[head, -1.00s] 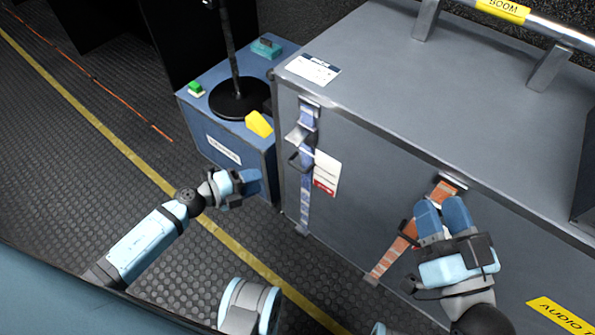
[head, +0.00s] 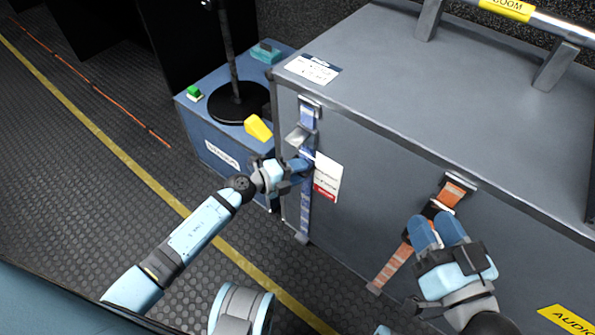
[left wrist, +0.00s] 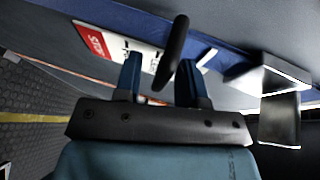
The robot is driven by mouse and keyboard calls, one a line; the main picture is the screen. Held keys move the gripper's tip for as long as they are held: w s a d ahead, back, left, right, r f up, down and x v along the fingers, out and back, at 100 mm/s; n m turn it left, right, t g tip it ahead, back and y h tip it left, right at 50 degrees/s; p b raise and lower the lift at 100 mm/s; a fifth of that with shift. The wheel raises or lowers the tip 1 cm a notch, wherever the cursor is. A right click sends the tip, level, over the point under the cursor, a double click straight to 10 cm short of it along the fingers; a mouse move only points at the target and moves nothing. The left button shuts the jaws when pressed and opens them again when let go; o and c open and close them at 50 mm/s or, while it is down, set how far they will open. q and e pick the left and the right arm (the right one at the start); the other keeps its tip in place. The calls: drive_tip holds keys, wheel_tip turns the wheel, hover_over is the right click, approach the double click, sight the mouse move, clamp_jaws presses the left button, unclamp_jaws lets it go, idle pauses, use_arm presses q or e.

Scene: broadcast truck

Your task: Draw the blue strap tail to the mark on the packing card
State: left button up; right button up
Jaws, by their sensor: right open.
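The blue strap (head: 306,208) hangs down the left of the grey case's front, below a metal buckle (head: 299,137). A white card with a red lower band (head: 326,178) sits just right of it. Another white card with a dark header (head: 312,69) lies on the lid; I cannot tell which card bears the mark. My left gripper (head: 304,166) is at the strap, below the buckle. In the left wrist view its fingers are apart, with a dark pull loop (left wrist: 173,52) showing between them, not clearly gripped. My right gripper (head: 437,226) is open, in front of the case.
An orange strap (head: 393,266) hangs behind my right gripper. A blue box (head: 236,160) with a black stand base, a yellow piece (head: 258,128) and a green button stands left of the case.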

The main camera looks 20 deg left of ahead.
use_arm(q)
clamp_jaws()
wheel_tip(320, 180, down, 5)
drive_tip(key=shift+s+r+b, duration=0.1)
drive_tip(key=shift+b, duration=1.15)
use_arm(e)
wheel_tip(320, 180, down, 3)
drive_tip(key=shift+s+a+f+g, duration=0.1)
drive_tip(key=shift+g, duration=0.5)
use_arm(q)
unclamp_jaws()
drive_tip(key=shift+a+r, duration=0.1)
drive_tip(key=p+v, duration=0.4)
drive_tip(key=v, duration=0.9)
drive_tip(key=shift+s+a, duration=0.2)
drive_tip(key=shift+s, duration=0.1)
use_arm(e)
drive_tip(key=r+t, duration=0.1)
drive_tip(key=r, duration=0.1)
drive_tip(key=r+t, duration=0.1)
drive_tip(key=r, duration=0.2)
drive_tip(key=shift+d+r, duration=0.2)
